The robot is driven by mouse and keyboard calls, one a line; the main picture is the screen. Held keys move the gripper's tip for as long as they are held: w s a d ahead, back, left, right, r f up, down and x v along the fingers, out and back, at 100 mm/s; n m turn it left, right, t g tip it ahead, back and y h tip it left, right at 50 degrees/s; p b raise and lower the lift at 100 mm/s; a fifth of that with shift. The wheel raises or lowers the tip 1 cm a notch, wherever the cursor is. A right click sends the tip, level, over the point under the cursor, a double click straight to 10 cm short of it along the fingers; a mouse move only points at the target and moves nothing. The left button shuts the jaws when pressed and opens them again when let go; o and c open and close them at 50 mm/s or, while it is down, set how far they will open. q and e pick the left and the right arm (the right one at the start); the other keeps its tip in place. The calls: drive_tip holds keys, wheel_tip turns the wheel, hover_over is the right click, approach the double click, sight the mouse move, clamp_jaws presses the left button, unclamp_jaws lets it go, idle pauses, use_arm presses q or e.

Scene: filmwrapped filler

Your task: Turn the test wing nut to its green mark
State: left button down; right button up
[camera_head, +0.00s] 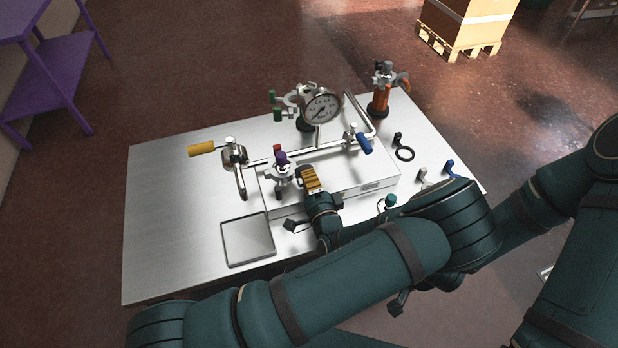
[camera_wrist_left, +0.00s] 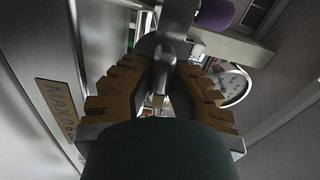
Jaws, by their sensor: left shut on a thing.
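My left gripper (camera_head: 309,179), with ribbed yellow finger pads, is at the front of the piping, just right of a small purple-topped fitting (camera_head: 281,161). In the left wrist view its two pads close from both sides on a thin grey metal piece (camera_wrist_left: 163,68), which looks like the test wing nut. The pads hide much of it, and the nut cannot be made out in the head view. I cannot see the green mark by the nut, nor which way the nut points. The purple top (camera_wrist_left: 212,14) shows just above the fingers in the wrist view. My right gripper is not in view.
A round gauge (camera_head: 322,108) stands behind the gripper. A yellow-handled valve (camera_head: 203,149) is at left and a blue-handled one (camera_head: 364,144) at right. An orange fitting (camera_head: 380,98) stands at the back. An empty grey tray (camera_head: 247,241) lies at front. The table's left side is clear.

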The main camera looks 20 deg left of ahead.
use_arm(q)
drive_tip(key=m, duration=0.6)
drive_tip(key=shift+a+m, duration=0.1)
drive_tip(key=shift+m, duration=0.2)
drive_tip(key=m, duration=0.6)
drive_tip(key=shift+a+f, duration=0.1)
drive_tip(key=shift+f, duration=0.05)
drive_tip(key=c, duration=1.2)
unclamp_jaws()
